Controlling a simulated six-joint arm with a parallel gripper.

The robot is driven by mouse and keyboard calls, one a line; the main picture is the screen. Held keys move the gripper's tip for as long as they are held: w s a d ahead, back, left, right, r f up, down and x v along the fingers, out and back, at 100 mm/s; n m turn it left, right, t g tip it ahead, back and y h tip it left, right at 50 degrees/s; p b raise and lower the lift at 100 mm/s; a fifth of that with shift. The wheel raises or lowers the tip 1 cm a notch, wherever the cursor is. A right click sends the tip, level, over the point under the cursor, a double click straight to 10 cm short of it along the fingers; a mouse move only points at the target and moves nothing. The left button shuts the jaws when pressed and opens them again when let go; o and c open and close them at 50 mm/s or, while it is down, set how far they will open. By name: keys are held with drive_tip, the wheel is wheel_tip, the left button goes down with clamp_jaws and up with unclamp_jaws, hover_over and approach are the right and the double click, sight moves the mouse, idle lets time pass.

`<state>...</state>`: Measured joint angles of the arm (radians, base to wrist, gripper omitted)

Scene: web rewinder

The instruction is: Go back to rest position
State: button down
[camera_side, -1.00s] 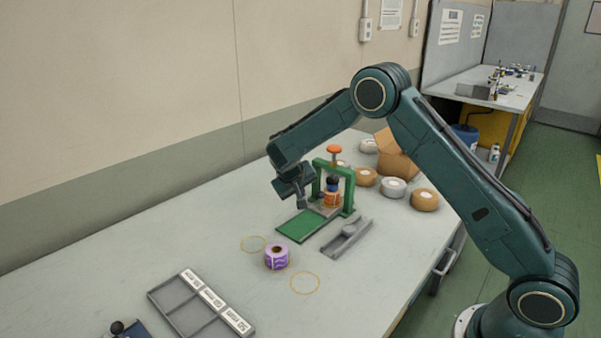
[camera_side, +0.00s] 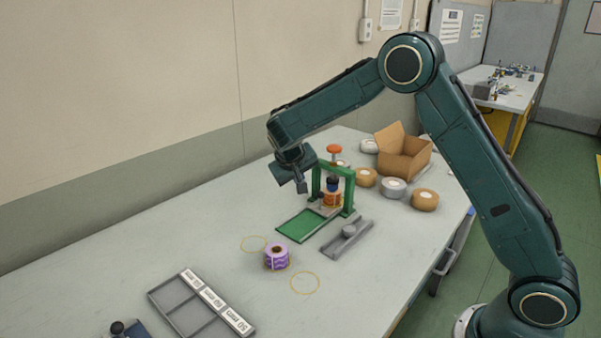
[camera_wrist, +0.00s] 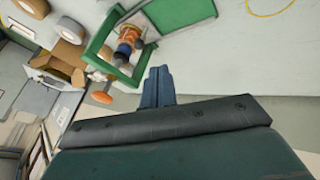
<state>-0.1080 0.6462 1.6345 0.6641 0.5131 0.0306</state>
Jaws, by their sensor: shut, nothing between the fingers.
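My gripper (camera_side: 301,186) hangs in the air above the table, just left of the green press frame (camera_side: 349,186), with its fingers together and nothing between them. In the wrist view its fingers (camera_wrist: 157,86) point toward the table next to the green frame (camera_wrist: 104,44). An orange roll (camera_side: 331,199) with a dark blue part on top sits inside the frame; it also shows in the wrist view (camera_wrist: 130,36). A green plate (camera_side: 299,225) lies in front of the frame.
A purple roll (camera_side: 276,257) stands between two yellow circles on the table (camera_side: 220,262). A grey sectioned tray (camera_side: 183,317) lies at the front left. A grey slide (camera_side: 346,240) lies beside the plate. Tape rolls (camera_side: 425,200) and an open carton (camera_side: 404,158) stand behind.

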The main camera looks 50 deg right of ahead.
drive_tip(key=s+a+r+n+t+y, duration=0.1)
drive_tip(key=s+a+r+y, duration=0.25)
drive_tip(key=s+r, duration=1.15)
drive_tip(key=s+a+n+y, duration=0.1)
drive_tip(key=s+a, duration=0.1)
drive_tip(key=s, duration=0.8)
drive_tip(key=s+a+n+t+y, duration=0.1)
drive_tip(key=s+a+n, duration=0.1)
drive_tip(key=s, duration=0.9)
drive_tip(key=shift+s+a+f+y, duration=0.2)
drive_tip(key=shift+s+a+y, duration=0.15)
drive_tip(key=shift+a, duration=0.25)
